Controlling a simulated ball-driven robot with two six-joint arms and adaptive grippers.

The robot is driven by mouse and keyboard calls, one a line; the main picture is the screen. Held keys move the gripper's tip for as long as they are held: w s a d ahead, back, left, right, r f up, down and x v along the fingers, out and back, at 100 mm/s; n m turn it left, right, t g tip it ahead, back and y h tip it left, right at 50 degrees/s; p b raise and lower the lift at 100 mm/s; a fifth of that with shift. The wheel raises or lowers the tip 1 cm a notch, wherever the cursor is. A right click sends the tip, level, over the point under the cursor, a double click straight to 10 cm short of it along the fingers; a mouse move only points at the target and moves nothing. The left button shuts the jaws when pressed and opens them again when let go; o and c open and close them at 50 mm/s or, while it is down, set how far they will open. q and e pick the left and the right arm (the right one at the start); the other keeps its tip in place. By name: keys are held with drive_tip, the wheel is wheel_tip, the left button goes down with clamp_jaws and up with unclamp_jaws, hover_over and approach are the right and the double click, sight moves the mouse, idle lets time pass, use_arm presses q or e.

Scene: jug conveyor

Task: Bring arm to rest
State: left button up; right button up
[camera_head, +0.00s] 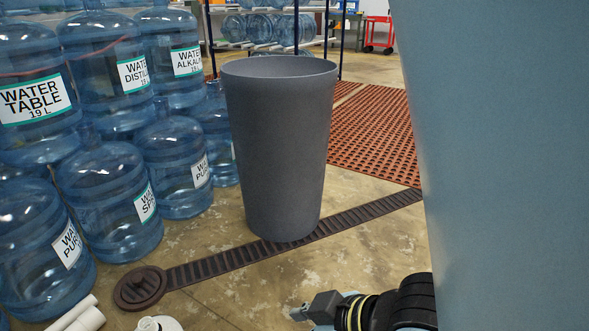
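Neither gripper's fingers can be made out in the head view. A dark ribbed part with a grey block and a yellow ring shows at the bottom right edge; it looks like part of an arm, but I cannot tell which part. Pale cylindrical pieces cut off at the bottom left may also be arm parts. No held object is visible.
A tall grey bin (277,150) stands on the concrete floor beside stacked blue water jugs (108,190). A drain strip (375,207) crosses the floor. A large blue-grey surface (510,150) blocks the right side. Behind are red matting (375,130) and a jug rack (268,45).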

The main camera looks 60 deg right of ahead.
idle(0.5)
use_arm(q)
drive_tip(key=s+a+f+g+p, duration=0.3)
drive_tip(key=s+f+p, duration=0.45)
drive_tip(key=p, duration=0.85)
use_arm(e)
drive_tip(key=s+d+f+g, duration=0.3)
drive_tip(key=s+f, duration=0.3)
drive_tip(key=s, duration=0.3)
use_arm(q)
drive_tip(key=s+a+r+g+y+p, duration=0.1)
drive_tip(key=s+g+p, duration=0.4)
drive_tip(key=s+p, duration=0.7)
drive_tip(key=s+a, duration=0.1)
drive_tip(key=s, duration=0.5)
drive_tip(key=shift+a+n, duration=0.2)
drive_tip(key=shift+n, duration=0.1)
use_arm(e)
drive_tip(key=s+d+g+h, duration=0.1)
drive_tip(key=s+g, duration=0.4)
drive_tip(key=s, duration=1.1)
drive_tip(key=shift+s+d+f+m, duration=0.2)
drive_tip(key=shift+s+d+m, duration=0.1)
drive_tip(key=shift+d, duration=0.4)
use_arm(q)
drive_tip(key=shift+r, duration=0.15)
drive_tip(key=shift+c, duration=0.5)
